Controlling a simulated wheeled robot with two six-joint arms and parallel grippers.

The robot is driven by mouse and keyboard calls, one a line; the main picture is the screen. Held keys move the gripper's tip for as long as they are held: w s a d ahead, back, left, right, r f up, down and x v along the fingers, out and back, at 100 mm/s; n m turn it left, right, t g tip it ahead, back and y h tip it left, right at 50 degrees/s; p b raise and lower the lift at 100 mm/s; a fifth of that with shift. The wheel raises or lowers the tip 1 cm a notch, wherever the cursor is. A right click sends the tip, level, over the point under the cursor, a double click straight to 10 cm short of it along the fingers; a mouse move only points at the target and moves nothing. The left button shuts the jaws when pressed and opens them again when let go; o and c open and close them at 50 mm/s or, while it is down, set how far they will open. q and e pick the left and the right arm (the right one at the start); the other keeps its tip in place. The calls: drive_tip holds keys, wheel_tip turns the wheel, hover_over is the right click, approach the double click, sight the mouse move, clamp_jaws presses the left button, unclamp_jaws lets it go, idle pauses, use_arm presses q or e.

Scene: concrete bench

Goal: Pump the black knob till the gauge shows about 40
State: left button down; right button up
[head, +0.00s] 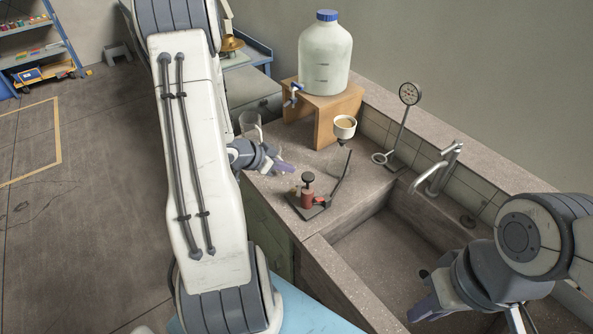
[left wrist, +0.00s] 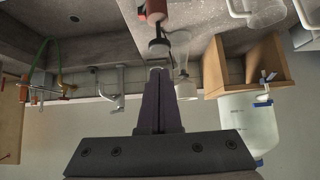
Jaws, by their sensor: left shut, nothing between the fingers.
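The pump has a black knob (head: 308,177) on top of a red body (head: 307,194), on a dark base on the bench. The knob also shows in the left wrist view (left wrist: 158,48), with the red body (left wrist: 155,10) above it in the picture. The round gauge (head: 409,94) stands on a thin post behind; its reading is too small to tell. My left gripper (head: 284,167) is shut and empty, just left of the knob and apart from it in the head view. My right gripper (head: 428,308) hangs over the sink's front; its finger gap is unclear.
A sink (head: 370,245) with a tap (head: 440,170) lies right of the pump. A large blue-capped jug (head: 325,58) stands on a wooden stand (head: 322,112). A clear glass (head: 250,125) is near my left wrist.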

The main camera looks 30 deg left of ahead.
use_arm(q)
drive_tip(key=shift+v, duration=1)
idle(0.3)
wheel_tip(320, 180, up, 4)
drive_tip(key=shift+f+p, duration=0.1)
drive_tip(key=shift+p, duration=0.95)
